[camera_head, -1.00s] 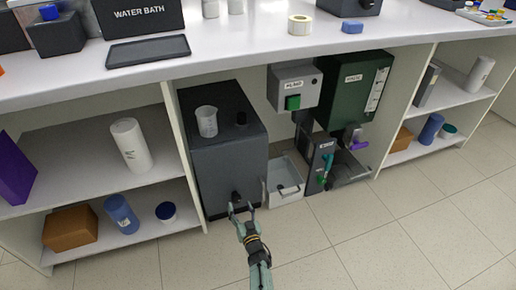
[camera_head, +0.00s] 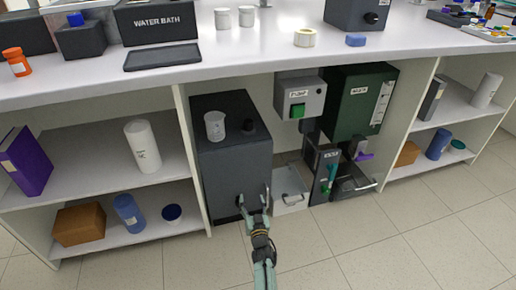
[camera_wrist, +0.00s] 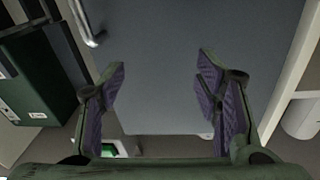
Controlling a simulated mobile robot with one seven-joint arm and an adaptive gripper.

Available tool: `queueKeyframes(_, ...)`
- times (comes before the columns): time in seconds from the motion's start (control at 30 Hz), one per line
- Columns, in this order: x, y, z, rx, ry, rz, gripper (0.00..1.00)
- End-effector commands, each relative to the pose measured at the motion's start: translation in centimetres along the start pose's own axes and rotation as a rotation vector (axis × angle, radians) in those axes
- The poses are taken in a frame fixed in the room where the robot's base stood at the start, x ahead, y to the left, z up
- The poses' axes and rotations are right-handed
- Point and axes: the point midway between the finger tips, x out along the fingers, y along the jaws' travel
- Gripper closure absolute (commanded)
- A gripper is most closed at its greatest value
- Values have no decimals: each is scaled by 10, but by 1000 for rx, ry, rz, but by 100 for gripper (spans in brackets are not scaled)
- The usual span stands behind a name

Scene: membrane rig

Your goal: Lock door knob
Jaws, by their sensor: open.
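The dark grey cabinet (camera_head: 235,165) stands under the bench, and its front is the door. It also fills the middle of the wrist view (camera_wrist: 185,60) as a flat grey surface. My gripper (camera_head: 254,201) is low in front of this door, toward its lower right part. In the wrist view my gripper (camera_wrist: 162,95) is open, with its purple-padded fingers apart and nothing held between them. The door knob is not clearly visible now; the fingers overlap its area in the head view. A metal handle (camera_wrist: 88,28) shows at the upper left of the wrist view.
A beaker (camera_head: 214,126) stands on the cabinet. To its right are a white tray (camera_head: 291,199), a grey pump box (camera_head: 301,96) and a dark green unit (camera_head: 358,100). A shelf divider (camera_head: 192,150) borders the cabinet's left side. The floor in front is clear.

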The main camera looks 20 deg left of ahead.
Motion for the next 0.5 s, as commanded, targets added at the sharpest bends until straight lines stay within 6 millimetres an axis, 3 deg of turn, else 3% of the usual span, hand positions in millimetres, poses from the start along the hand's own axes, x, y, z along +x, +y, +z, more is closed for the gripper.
queueKeyframes(0.5,41,16,-97,-47,67,78,42)
